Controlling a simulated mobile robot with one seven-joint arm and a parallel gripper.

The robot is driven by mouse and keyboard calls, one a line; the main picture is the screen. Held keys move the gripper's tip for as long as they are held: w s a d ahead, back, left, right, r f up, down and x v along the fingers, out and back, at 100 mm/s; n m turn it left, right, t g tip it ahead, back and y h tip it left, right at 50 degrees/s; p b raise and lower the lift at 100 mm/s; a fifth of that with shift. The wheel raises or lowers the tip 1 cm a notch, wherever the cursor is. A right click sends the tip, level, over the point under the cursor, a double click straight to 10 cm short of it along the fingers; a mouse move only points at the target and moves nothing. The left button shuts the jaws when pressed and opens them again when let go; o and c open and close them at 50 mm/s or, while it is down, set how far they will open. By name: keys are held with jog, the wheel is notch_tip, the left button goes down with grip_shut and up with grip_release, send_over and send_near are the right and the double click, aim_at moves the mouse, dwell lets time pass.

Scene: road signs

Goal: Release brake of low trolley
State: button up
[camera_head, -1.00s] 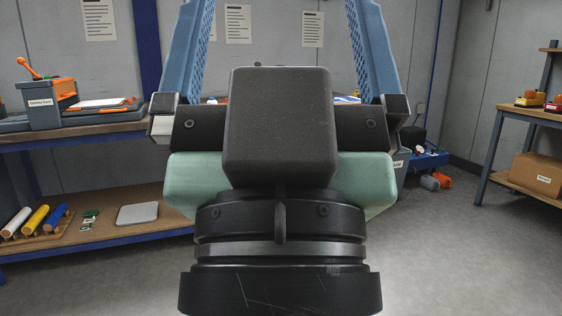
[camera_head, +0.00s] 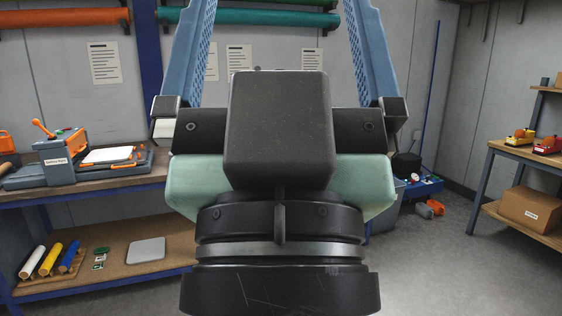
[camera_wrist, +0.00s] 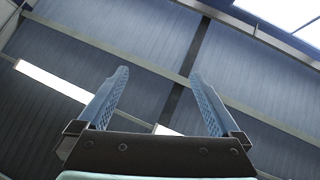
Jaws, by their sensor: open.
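My gripper (camera_head: 278,8) is open and empty, with its two blue fingers spread and pointing up in the head view. In the wrist view my gripper (camera_wrist: 159,73) is open against the ceiling, with nothing between the fingers. A low blue trolley-like platform (camera_head: 425,187) stands on the floor at the right, partly hidden behind my gripper. Small objects sit on it, and a thin blue pole (camera_head: 432,85) rises near it. I cannot make out a brake. My gripper is nearer to me and apart from it.
A workbench (camera_head: 110,187) with an orange-and-grey machine (camera_head: 65,155) stands at left. A shelf with a cardboard box (camera_head: 530,209) stands at right. Open grey floor (camera_head: 450,270) lies between.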

notch_tip(320, 180, up, 4)
jog(key=shift+f+p, duration=0.25)
jog(key=shift+p, duration=0.65)
